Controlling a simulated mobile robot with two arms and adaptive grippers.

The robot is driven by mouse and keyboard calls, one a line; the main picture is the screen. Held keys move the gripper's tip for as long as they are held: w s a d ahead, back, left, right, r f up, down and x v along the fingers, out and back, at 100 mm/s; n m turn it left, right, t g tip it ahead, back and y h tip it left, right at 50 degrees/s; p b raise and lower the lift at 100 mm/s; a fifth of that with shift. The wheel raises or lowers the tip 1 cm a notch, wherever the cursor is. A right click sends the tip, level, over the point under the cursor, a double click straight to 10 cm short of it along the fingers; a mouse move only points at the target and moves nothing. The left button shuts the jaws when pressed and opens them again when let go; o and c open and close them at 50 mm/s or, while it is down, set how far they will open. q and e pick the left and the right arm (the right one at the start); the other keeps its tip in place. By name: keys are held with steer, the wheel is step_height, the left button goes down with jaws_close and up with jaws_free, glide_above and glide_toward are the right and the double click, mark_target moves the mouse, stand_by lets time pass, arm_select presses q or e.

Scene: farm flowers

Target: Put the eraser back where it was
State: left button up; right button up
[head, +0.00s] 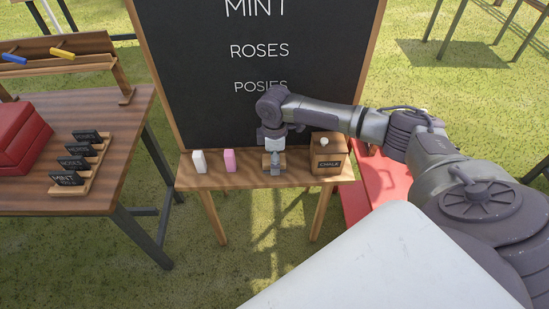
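A small wooden block, which looks like the eraser (266,160), is on the ledge (245,181) under the blackboard, between a pink piece (230,160) and the chalk box (326,155). My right gripper (275,165) points straight down at the block, with a grey finger in front of it. The gripper covers much of the block, so I cannot tell whether the fingers press on it. My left gripper is not in view.
The blackboard (200,100) with white lettering rises behind the ledge. A white piece (199,161) stands at the ledge's left. A wooden table (120,170) with small black signs (78,162) and a red case (20,137) is at left. A red surface (380,180) lies right.

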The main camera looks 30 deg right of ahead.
steer(key=shift+f+b, duration=0.1)
steer(key=shift+b, duration=0.25)
steer(key=shift+f+b, duration=0.2)
steer(key=shift+b, duration=0.25)
steer(key=r, duration=0.2)
steer(key=r+b, duration=0.1)
steer(key=r, duration=0.2)
steer(key=shift+d+r, duration=0.2)
steer(key=shift+r, duration=0.1)
step_height(320, 180, up, 9)
steer(key=shift+f, duration=0.15)
